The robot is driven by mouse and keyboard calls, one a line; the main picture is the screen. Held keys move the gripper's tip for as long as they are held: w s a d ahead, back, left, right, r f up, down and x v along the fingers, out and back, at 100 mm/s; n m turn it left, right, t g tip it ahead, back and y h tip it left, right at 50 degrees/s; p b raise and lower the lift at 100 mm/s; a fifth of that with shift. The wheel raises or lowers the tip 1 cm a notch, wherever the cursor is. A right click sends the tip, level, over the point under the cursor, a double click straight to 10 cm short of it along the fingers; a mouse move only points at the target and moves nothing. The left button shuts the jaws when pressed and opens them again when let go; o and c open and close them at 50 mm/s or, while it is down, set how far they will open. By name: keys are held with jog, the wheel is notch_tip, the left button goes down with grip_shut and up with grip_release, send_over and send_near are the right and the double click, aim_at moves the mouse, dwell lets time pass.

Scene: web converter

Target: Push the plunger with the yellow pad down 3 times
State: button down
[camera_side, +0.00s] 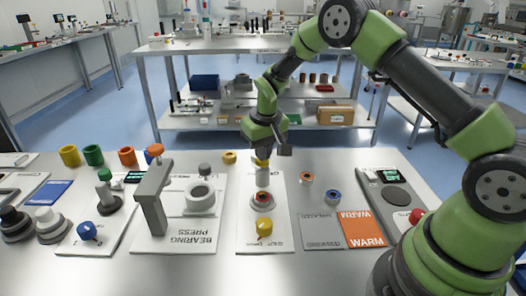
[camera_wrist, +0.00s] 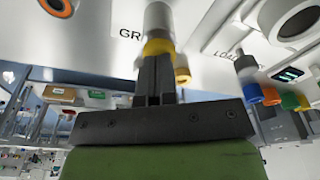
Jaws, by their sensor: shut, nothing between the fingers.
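The plunger is an upright grey cylinder (camera_side: 262,179) topped by a yellow pad (camera_side: 261,163), standing on a white panel above a round grey base with a red ring (camera_side: 262,201). In the wrist view the grey cylinder (camera_wrist: 158,20) and yellow pad (camera_wrist: 158,47) are beyond my fingertips. My gripper (camera_side: 263,154) points down directly over the pad, with its fingers shut and empty. In the wrist view the fingertips (camera_wrist: 155,58) meet the pad's edge; I cannot tell whether they press on it.
A yellow knob (camera_side: 264,228) stands on the same panel, in front of the plunger. The bearing press (camera_side: 152,195) is left. Small ringed parts (camera_side: 306,179) and an orange WARM pad (camera_side: 361,229) are right. Cups (camera_side: 127,157) line the back left.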

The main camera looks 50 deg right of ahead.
jog(key=shift+r, duration=2.15)
jog(key=shift+f, duration=0.35)
jog(key=shift+f, duration=1.8)
jog(key=shift+r, duration=2.15)
jog(key=shift+f, duration=0.15)
jog(key=shift+f, duration=2)
jog(key=shift+r, duration=2.15)
